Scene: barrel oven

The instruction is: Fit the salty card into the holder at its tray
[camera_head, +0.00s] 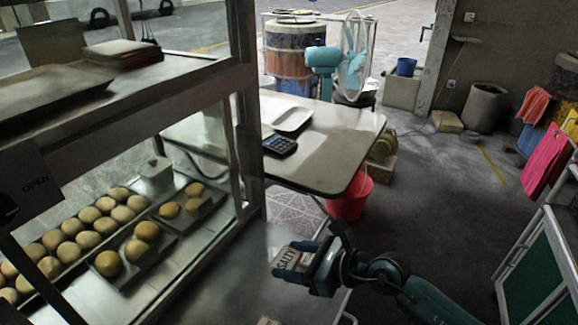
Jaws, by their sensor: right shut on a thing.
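The salty card (288,257) is a small pale card with dark lettering, tilted in the jaws of my right gripper (301,262). The gripper is shut on it above the metal counter, right of the glass cabinet. Inside the cabinet, a long tray (75,262) carries several round buns. Smaller trays hold fewer buns: one in front (128,286) and one farther back (222,192). A grey block-like piece (155,168) stands behind the buns. I cannot make out clearly which piece is the card holder. My left gripper is not in view.
Another card (268,321) lies at the bottom edge, partly cut off. A table (335,150) with a calculator (279,145) stands behind, a red bucket (348,200) beneath it. Bare counter (225,275) lies left of the gripper.

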